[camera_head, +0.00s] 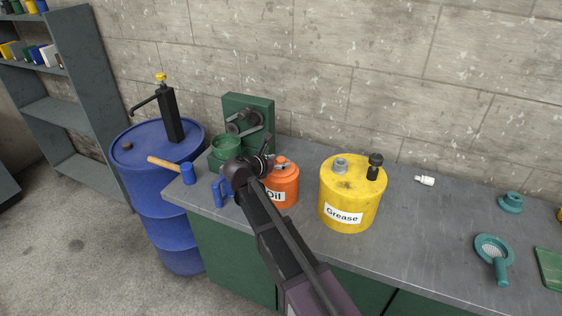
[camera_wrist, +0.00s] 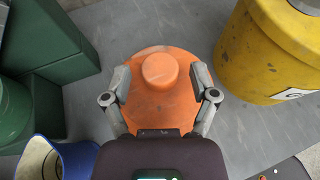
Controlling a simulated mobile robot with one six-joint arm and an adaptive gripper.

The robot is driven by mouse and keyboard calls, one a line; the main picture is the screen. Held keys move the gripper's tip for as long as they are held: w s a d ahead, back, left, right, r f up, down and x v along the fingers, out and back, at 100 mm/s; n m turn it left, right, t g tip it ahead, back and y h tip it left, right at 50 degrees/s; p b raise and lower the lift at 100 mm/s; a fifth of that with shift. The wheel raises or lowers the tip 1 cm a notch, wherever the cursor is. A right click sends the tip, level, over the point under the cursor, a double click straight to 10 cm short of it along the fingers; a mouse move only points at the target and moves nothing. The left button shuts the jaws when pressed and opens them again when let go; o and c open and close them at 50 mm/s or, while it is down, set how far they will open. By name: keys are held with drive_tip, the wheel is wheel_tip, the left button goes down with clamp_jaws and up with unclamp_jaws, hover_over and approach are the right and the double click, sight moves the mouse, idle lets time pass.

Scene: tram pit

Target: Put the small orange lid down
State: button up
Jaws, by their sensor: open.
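The small orange lid (camera_wrist: 158,68) is a round cap on top of the orange oil can (camera_wrist: 165,108) in the wrist view. In the head view the lid (camera_head: 281,159) shows at the top of the can (camera_head: 284,188), which stands on the bench. My gripper (camera_wrist: 160,76) is open, with one finger on each side of the lid and a gap between each finger and the lid. In the head view my arm hides the can's left part and some of its label.
A yellow grease can (camera_head: 348,200) stands just right of the oil can. A green machine (camera_head: 248,120) and a green bowl (camera_head: 226,145) are behind and left. A blue-headed hammer (camera_head: 187,173) lies at the left edge.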

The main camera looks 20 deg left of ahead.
drive_tip(key=p+v, duration=0.4)
drive_tip(key=v, duration=0.7)
drive_tip(key=shift+s, duration=0.2)
drive_tip(key=shift+r, duration=0.1)
